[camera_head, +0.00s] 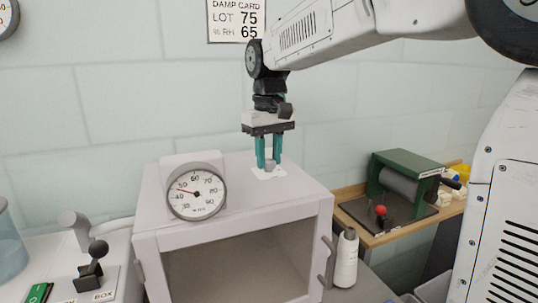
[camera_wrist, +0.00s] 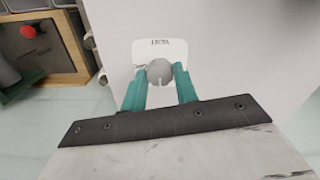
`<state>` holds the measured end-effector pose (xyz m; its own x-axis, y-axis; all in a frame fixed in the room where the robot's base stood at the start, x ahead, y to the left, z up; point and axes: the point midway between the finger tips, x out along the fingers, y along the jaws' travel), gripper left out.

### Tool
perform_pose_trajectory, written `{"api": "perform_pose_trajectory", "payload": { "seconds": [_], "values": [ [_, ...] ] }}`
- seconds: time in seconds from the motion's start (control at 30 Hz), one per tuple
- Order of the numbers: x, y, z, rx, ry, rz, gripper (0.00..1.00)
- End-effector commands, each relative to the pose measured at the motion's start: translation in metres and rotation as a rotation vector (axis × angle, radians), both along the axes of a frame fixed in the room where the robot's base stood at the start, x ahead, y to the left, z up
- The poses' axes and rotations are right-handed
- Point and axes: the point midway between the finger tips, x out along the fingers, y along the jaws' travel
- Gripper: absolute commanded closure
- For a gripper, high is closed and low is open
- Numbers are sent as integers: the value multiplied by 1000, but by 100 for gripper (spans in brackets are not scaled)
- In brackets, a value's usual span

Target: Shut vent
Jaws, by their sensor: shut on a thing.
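The vent is a round grey knob (camera_wrist: 160,72) on a white plate marked "VENT" (camera_wrist: 151,50), on top of the pale humidity box (camera_head: 245,196). My gripper (camera_head: 269,164) points straight down over the box top, its teal fingers closed around the knob. In the wrist view my gripper (camera_wrist: 161,88) has one finger on each side of the knob. A small notch shows at the knob's near edge.
A white bottle (camera_head: 346,258) stands right of the box. A green machine with a red-knobbed lever (camera_head: 381,211) sits on a wooden bench at right. A black-knobbed lever (camera_head: 97,251) on a plate labelled "BOX" is at left. A damp card (camera_head: 237,21) hangs on the wall.

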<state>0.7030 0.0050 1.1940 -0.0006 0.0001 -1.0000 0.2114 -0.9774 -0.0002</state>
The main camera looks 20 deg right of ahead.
Motion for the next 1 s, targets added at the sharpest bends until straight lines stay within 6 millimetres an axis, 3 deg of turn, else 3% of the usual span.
{"api": "perform_pose_trajectory", "payload": {
  "seconds": [0.27,0.3,0.37,0.7,1.0],
  "values": [
    [0,0,1,0,-3,1,93],
    [0,0,1,0,-3,1,62],
    [0,0,1,0,-3,0,49],
    [0,0,5,-1,-2,-1,49],
    [1,0,52,0,-5,0,49]
  ]
}}
